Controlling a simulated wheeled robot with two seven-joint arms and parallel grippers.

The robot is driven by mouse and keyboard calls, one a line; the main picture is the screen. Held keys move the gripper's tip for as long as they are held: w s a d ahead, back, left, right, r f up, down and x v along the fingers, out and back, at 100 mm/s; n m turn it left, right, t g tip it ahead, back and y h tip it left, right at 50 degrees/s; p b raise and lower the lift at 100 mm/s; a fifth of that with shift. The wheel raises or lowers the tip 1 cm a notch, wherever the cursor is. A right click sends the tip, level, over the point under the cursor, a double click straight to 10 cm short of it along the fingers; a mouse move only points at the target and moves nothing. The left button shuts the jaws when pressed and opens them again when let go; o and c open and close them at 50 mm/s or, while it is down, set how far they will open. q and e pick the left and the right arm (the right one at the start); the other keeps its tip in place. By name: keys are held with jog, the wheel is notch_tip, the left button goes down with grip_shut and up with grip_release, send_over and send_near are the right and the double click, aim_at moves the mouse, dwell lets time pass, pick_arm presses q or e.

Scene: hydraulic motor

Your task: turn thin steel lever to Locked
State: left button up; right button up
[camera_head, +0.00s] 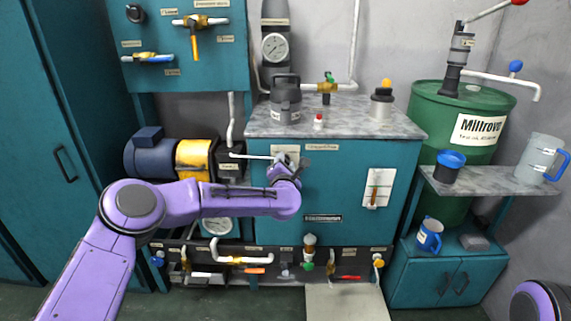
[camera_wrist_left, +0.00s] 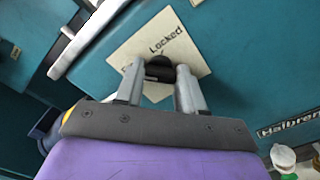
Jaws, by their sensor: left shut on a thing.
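My left gripper (camera_head: 286,172) is at the labelled plate (camera_head: 291,150) on the teal cabinet front. In the left wrist view, its two fingers (camera_wrist_left: 160,78) straddle a dark part of the lever (camera_wrist_left: 159,67) in the middle of the cream plate (camera_wrist_left: 178,45). They are shut on it. The word "Locked" shows on the plate above that part. A second label at the left is mostly hidden by a finger. Most of the lever is hidden, so I cannot tell exactly where it points. My right gripper is out of view.
A pale rod (camera_head: 250,156) runs left beside the plate; it also shows in the left wrist view (camera_wrist_left: 90,40). A blue and yellow motor (camera_head: 160,155) stands left. Pipes and valves (camera_head: 238,260) line the bottom. A grey jug (camera_head: 286,100) stands on the cabinet top.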

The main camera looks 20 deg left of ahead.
pick_arm(q)
jog(key=shift+m+p, duration=3)
jog(key=shift+m, duration=5.7)
jog(key=o, duration=1)
jog(key=shift+o, duration=0.2)
jog(key=v, duration=1)
jog(key=shift+s, duration=0.25)
